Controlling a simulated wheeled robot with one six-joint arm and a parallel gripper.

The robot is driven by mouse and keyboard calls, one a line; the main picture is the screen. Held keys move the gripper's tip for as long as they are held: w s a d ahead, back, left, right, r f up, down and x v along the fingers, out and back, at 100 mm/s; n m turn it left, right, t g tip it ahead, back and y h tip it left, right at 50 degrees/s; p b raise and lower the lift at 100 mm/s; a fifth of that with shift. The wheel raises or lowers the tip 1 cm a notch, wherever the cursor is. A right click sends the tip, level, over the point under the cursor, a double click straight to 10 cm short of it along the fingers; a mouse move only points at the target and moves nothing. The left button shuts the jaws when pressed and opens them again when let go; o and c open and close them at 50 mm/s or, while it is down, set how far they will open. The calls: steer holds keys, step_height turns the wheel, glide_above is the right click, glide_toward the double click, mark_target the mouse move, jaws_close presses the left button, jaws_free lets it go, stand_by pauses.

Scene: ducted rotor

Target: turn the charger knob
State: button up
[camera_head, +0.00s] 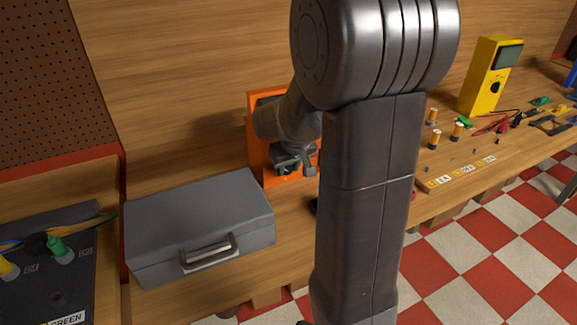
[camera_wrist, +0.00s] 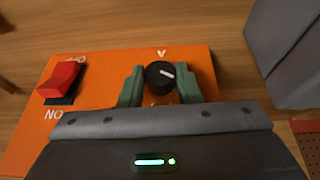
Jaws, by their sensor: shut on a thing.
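The orange charger (camera_head: 256,150) stands against the wooden wall, partly hidden behind my arm in the head view. In the wrist view its orange face (camera_wrist: 100,73) fills the middle left. The black charger knob (camera_wrist: 160,76) is round with a white pointer line aimed toward the right of the picture and slightly down. My gripper (camera_wrist: 160,86) has its green fingers on both sides of the knob and is shut on it. In the head view my gripper (camera_head: 292,162) is at the charger's front. Part of the markings around the knob is hidden by my gripper.
A red rocker switch (camera_wrist: 61,79) is on the charger face, left of the knob in the wrist view. A closed grey case (camera_head: 199,220) lies left of the charger. A yellow multimeter (camera_head: 490,75) and small parts are at the right of the bench.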

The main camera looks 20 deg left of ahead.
steer(key=shift+w+d+m+g+y, duration=0.1)
steer(key=shift+w+m+g+y, duration=0.05)
steer(key=shift+g+y, duration=0.3)
steer(key=shift+w+d+m+g+y, duration=0.15)
steer(key=shift+g+y, duration=0.2)
steer(key=shift+g, duration=0.2)
steer(key=shift+w+d+f+m+g+y+b, duration=0.1)
steer(key=shift+f+m+g+y+b, duration=0.05)
steer(key=shift+g+y+b, duration=0.45)
steer(key=shift+w+f+m+g+y+b, duration=0.1)
steer(key=shift+f+m+g+y+b, duration=0.05)
steer(key=shift+g+y+b, duration=0.4)
steer(key=g+y+b, duration=0.1)
steer(key=m+g+y+b, duration=0.1)
steer(key=g+y, duration=0.1)
steer(key=shift+w+d+f, duration=0.15)
steer(key=shift+f+m+g+y+b, duration=0.1)
steer(key=shift+m+g+y+b, duration=0.3)
steer(key=shift+g+y+b, duration=0.5)
steer(key=shift+g+y, duration=0.25)
steer(key=shift+y, duration=0.1)
steer(key=o, duration=1)
steer(key=shift+c, duration=0.2)
